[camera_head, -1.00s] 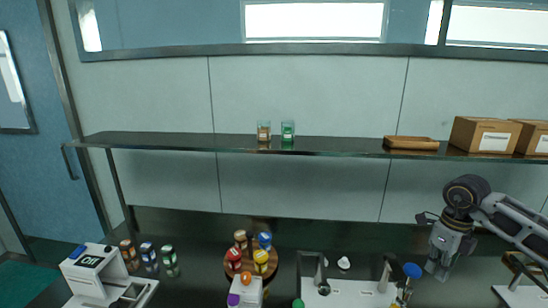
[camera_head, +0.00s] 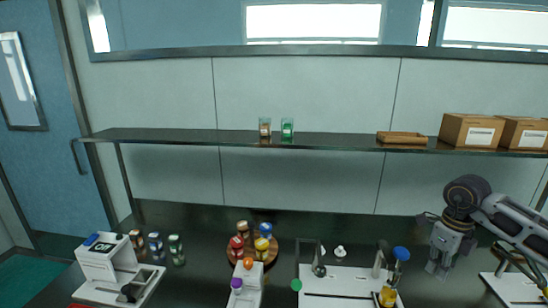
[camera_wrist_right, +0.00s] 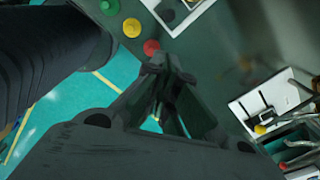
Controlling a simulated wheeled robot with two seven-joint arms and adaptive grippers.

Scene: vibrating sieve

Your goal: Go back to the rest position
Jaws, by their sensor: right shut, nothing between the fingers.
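My right gripper (camera_head: 438,268) hangs fingers-down at the right of the head view, in front of the bench and below the shelf's right part. Its arm comes in from the right edge. It is shut and empty. In the right wrist view the gripper (camera_wrist_right: 162,68) fills the middle, with dark fingers close together and nothing between them. My left gripper is in neither view.
A dark shelf (camera_head: 340,143) carries two small jars, a brown tray (camera_head: 402,138) and cardboard boxes (camera_head: 468,130). On the bench are a white device (camera_head: 105,262), several bottles and a white plate (camera_head: 345,275). Red, yellow and green buttons (camera_wrist_right: 131,27) show in the wrist view.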

